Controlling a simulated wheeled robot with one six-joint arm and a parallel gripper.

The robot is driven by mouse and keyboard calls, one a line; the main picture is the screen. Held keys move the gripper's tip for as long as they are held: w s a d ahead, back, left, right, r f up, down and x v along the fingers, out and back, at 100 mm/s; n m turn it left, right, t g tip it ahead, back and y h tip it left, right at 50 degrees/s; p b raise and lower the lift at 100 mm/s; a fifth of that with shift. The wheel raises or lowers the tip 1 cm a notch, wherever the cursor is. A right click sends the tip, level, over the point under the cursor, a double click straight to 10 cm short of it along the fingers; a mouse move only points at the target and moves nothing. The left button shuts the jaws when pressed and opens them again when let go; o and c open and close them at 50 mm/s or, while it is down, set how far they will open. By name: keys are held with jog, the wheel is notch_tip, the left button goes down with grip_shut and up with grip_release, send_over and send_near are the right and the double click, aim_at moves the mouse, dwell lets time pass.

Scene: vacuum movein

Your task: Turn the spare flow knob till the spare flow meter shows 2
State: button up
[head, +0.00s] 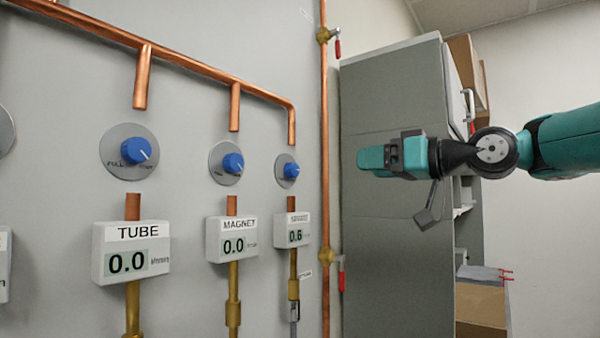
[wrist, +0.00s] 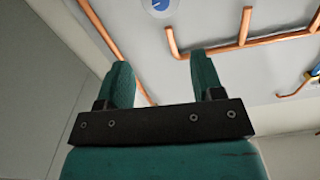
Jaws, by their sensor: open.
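Three blue knobs on grey discs show on the wall in the head view. The rightmost knob (head: 290,170) sits above a small white meter (head: 292,231) that reads about 0.6; its label is too small to read. This is likely the spare pair, as the others are labelled TUBE and MAGNET. My gripper (head: 368,158) is open and empty, right of this knob and apart from it. In the wrist view, my gripper's two teal fingers (wrist: 163,72) stand apart with nothing between them. A blue knob (wrist: 160,4) is partly cut off at that view's top edge.
The TUBE meter (head: 130,252) and MAGNET meter (head: 232,240) both read 0.0. A vertical copper pipe (head: 325,140) with red-handled valves runs just right of the rightmost knob. A grey cabinet (head: 385,260) stands behind my gripper. Cardboard boxes (head: 481,302) are at lower right.

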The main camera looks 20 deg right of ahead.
aim_at(296, 169)
jog(key=p+x, duration=0.6)
jog(key=x, duration=1)
jog(key=shift+a, duration=0.1)
jog(key=shift+w+a, duration=0.25)
jog(key=shift+w, duration=0.15)
jog(key=c, duration=0.9)
